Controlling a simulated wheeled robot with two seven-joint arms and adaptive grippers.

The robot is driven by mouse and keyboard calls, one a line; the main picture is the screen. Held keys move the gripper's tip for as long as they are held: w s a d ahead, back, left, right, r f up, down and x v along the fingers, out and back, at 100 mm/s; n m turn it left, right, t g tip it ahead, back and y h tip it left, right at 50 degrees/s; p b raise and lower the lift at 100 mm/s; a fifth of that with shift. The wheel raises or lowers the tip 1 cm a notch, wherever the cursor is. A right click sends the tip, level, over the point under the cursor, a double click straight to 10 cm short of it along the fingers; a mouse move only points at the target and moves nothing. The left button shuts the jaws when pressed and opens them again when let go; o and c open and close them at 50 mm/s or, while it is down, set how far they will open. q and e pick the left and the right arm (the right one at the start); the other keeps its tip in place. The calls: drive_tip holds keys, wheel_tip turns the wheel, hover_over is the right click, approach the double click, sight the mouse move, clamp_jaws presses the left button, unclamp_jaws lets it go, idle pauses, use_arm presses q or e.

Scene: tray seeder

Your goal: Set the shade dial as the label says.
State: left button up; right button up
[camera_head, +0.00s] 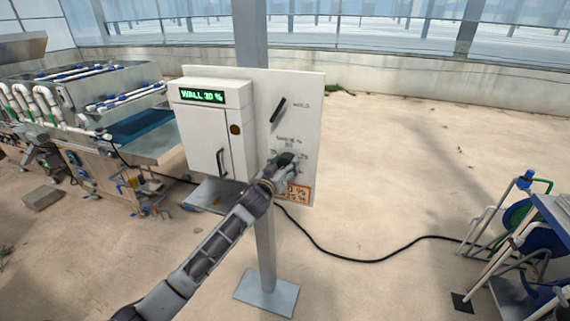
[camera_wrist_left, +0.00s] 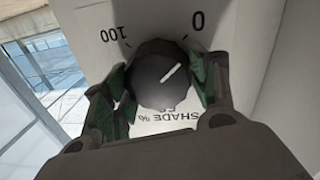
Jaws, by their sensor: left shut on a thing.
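The shade dial is a dark round knob (camera_wrist_left: 150,85) with a white pointer line. In the left wrist view the panel is upside down; the line slants up and right towards the 0 mark, with 100 at upper left. My left gripper (camera_wrist_left: 162,92) is shut on the knob, one finger on each side. In the head view my left gripper (camera_head: 287,160) is at the white panel (camera_head: 308,95) and largely hides the dial. An orange label (camera_head: 298,192) sits below it, partly covered by my arm and too small to read surely. My right gripper is not in view.
A black lever (camera_head: 278,110) marked HOLD is above the dial. A black cable (camera_head: 350,260) crosses the floor. A hose reel (camera_head: 515,215) stands at right.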

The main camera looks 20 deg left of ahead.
use_arm(q)
drive_tip(key=m+p, duration=0.1)
drive_tip(key=m, duration=0.1)
drive_tip(key=shift+r+m+p, duration=0.1)
drive_tip(key=shift+m+p, duration=0.2)
drive_tip(key=shift+p, duration=0.1)
drive_tip(key=m+p, duration=0.2)
drive_tip(key=m, duration=0.1)
drive_tip(key=m+p, duration=0.1)
drive_tip(key=m, duration=0.2)
drive_tip(key=shift+d+m+g+y+p, duration=0.1)
drive_tip(key=shift+m+g+y+p, duration=0.2)
drive_tip(key=shift+y+p, duration=0.1)
drive_tip(key=shift+m+p, duration=0.35)
drive_tip(key=shift+m, duration=0.85)
drive_tip(key=shift+d, duration=0.1)
drive_tip(key=o, duration=1)
drive_tip(key=shift+o, duration=0.2)
drive_tip(key=shift+s, duration=0.2)
